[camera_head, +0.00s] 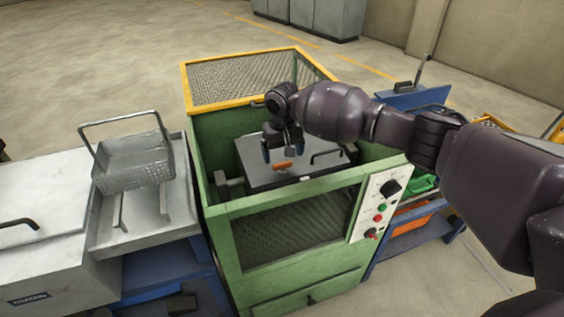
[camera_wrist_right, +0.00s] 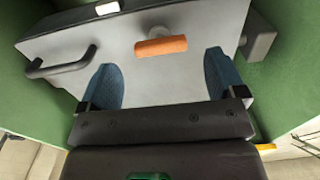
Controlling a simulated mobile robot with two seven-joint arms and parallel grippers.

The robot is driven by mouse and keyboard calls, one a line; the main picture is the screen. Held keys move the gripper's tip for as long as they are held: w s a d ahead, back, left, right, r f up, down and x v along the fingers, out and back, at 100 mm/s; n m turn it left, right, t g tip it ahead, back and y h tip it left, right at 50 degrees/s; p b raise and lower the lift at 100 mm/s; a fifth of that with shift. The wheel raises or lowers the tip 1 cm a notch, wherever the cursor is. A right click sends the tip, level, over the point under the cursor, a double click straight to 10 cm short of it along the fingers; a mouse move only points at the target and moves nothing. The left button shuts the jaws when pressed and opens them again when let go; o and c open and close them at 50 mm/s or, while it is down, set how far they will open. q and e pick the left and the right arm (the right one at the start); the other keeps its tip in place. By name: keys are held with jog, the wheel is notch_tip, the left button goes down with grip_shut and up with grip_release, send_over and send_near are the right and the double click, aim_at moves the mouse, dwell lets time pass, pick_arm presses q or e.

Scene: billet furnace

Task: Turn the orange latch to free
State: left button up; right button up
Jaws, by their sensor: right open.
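The orange latch (camera_head: 282,165) sits on top of the grey lid (camera_head: 262,180) inside the green machine. In the right wrist view the orange latch (camera_wrist_right: 160,46) lies crosswise on the grey lid (camera_wrist_right: 120,30), just beyond the fingertips and centred between them. My right gripper (camera_head: 283,150) reaches down into the machine over the latch. It is open, with its two blue fingers (camera_wrist_right: 165,80) apart and nothing between them. In the head view the fingers partly hide the area beside the latch. My left gripper is not in view.
The lid has a black handle (camera_head: 327,155). The green cabinet (camera_head: 225,225) has a yellow-edged mesh guard (camera_head: 235,80) at the back and a control panel (camera_head: 378,205) at the front right. A wire basket (camera_head: 133,163) stands on the bench at left.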

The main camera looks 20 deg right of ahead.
aim_at(283, 163)
notch_tip(283, 163, down, 2)
jog(key=shift+f, duration=0.75)
jog(key=c, duration=0.9)
